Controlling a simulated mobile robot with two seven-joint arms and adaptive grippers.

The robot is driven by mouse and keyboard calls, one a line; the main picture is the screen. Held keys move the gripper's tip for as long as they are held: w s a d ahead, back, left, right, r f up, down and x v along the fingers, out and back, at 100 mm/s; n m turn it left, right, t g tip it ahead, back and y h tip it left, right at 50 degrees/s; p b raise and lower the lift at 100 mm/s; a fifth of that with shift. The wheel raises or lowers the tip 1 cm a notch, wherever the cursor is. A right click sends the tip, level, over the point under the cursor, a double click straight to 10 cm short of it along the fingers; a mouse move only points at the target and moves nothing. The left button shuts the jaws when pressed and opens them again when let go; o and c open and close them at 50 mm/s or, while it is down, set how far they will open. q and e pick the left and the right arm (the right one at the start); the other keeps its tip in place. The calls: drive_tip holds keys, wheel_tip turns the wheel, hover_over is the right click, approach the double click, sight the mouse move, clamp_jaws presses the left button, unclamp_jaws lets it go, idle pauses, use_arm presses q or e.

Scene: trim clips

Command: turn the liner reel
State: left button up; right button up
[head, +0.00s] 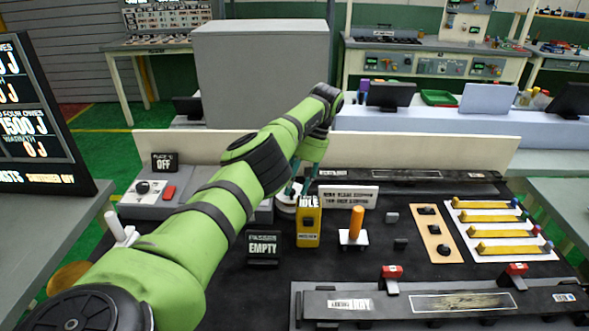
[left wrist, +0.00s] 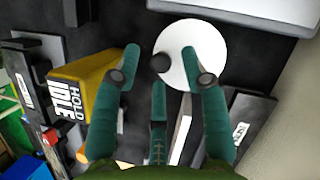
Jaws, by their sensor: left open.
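A white round disc with a dark knob, which looks like the liner reel (left wrist: 195,55), lies flat on the dark bench top. In the head view the reel (head: 286,207) is partly hidden by my gripper. My left gripper (head: 296,190) reaches down over it from my green arm. In the left wrist view its teal fingers (left wrist: 160,80) are spread apart, with the disc and knob (left wrist: 160,62) showing beyond and between them. Nothing is held. I cannot tell whether a fingertip touches the disc. My right gripper is not in view.
A yellow box labelled IDLE (head: 308,225) stands close right of the reel. An orange peg on a white base (head: 355,228) and an EMPTY sign (head: 264,248) stand nearby. A grey control box (head: 150,192) is at left. A long dark trim strip (head: 400,178) lies behind.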

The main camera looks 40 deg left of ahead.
use_arm(q)
wheel_tip(320, 180, up, 9)
drive_tip(key=shift+r, duration=0.15)
idle(0.5)
drive_tip(key=shift+s, duration=0.1)
